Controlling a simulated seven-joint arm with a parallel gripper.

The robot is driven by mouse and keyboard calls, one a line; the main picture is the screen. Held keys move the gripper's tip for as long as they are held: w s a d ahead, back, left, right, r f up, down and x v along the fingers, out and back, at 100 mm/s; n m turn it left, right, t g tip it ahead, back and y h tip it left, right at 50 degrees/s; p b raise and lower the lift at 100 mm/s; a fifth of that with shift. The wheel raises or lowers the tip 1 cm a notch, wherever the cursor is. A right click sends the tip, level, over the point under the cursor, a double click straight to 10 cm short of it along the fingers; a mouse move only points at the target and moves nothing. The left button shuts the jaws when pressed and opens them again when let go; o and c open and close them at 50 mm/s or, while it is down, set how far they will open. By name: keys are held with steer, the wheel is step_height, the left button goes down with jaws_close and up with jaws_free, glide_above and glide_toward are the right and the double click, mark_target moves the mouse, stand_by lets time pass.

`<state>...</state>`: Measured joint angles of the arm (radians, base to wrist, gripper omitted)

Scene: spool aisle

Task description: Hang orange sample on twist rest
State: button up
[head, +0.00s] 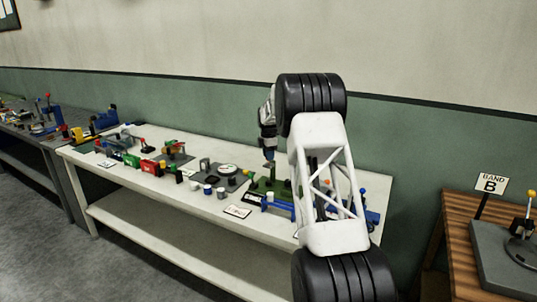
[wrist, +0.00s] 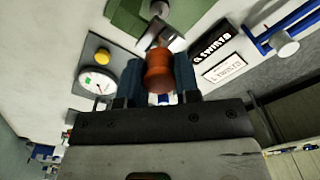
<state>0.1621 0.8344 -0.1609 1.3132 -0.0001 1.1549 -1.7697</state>
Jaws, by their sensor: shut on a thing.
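The orange sample (wrist: 158,72) is a waisted, spool-like piece held between the two blue fingers of my gripper (wrist: 158,78) in the wrist view. In the head view my gripper (head: 269,156) points down over the pale bench, above a green fixture (head: 268,186). In the wrist view a green base (wrist: 130,18) with a metal piece (wrist: 160,34) lies just beyond the sample. Whether the sample touches the metal piece cannot be told. A dark label (wrist: 212,40) sits beside it, its lettering hard to read. I cannot tell for sure which fixture is the twist rest.
A round dial (wrist: 97,82) with a yellow knob (wrist: 102,57) stands left of the gripper in the wrist view. A blue rail with a white-ended peg (wrist: 285,46) stands at right. The pale bench (head: 90,158) carries several other fixtures; a wooden table (head: 455,215) stands right.

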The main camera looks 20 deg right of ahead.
steer(key=shift+f, duration=0.6)
steer(key=shift+f, duration=0.6)
steer(key=o, duration=1)
steer(key=shift+c, duration=0.2)
steer(key=shift+r, duration=3.9)
